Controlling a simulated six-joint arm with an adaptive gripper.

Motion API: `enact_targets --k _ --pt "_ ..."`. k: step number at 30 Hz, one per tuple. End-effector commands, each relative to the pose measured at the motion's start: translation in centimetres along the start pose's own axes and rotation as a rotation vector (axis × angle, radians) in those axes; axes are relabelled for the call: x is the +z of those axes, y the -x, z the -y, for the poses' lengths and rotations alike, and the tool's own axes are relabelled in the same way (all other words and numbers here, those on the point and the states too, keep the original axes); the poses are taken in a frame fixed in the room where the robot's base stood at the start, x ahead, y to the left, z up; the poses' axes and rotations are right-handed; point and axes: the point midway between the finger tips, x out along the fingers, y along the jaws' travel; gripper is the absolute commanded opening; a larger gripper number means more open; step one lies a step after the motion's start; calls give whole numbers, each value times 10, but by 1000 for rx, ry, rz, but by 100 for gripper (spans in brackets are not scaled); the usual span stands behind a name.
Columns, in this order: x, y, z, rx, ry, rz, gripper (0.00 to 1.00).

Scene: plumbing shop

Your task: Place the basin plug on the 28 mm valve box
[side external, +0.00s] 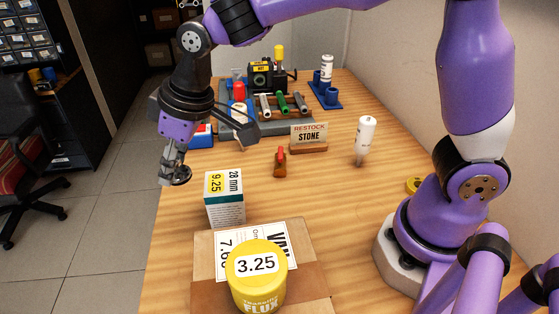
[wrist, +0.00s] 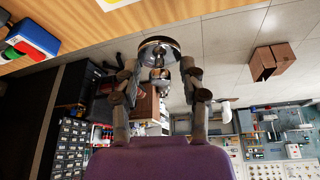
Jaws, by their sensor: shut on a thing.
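The basin plug (side external: 182,175) is a small chrome disc with a stem. My gripper (side external: 171,170) is shut on it and holds it up by the table's left edge, to the left of the valve box and apart from it. In the wrist view the plug's shiny disc (wrist: 159,48) shows beyond the fingertips of my gripper (wrist: 160,78). The 28 mm valve box (side external: 225,197) is white and teal with a yellow 9.25 label. It stands upright on the table, its top bare. The box is not visible in the wrist view.
A yellow flux tin (side external: 257,277) stands on a cardboard box (side external: 205,247) in front of the valve box. Behind are a red-handled tool (side external: 280,162), a restock sign (side external: 309,135), a white bottle (side external: 365,138) and a tool rack (side external: 285,112).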

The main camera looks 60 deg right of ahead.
Motion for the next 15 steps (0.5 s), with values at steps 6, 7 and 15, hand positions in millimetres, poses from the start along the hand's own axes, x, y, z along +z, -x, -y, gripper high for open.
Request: enact_targets --k 6,7,15 --pt "25 68 52 3 16 -11 8" --pt "30 75 57 3 15 -10 8" --pt "60 108 74 -6 -1 -6 8"
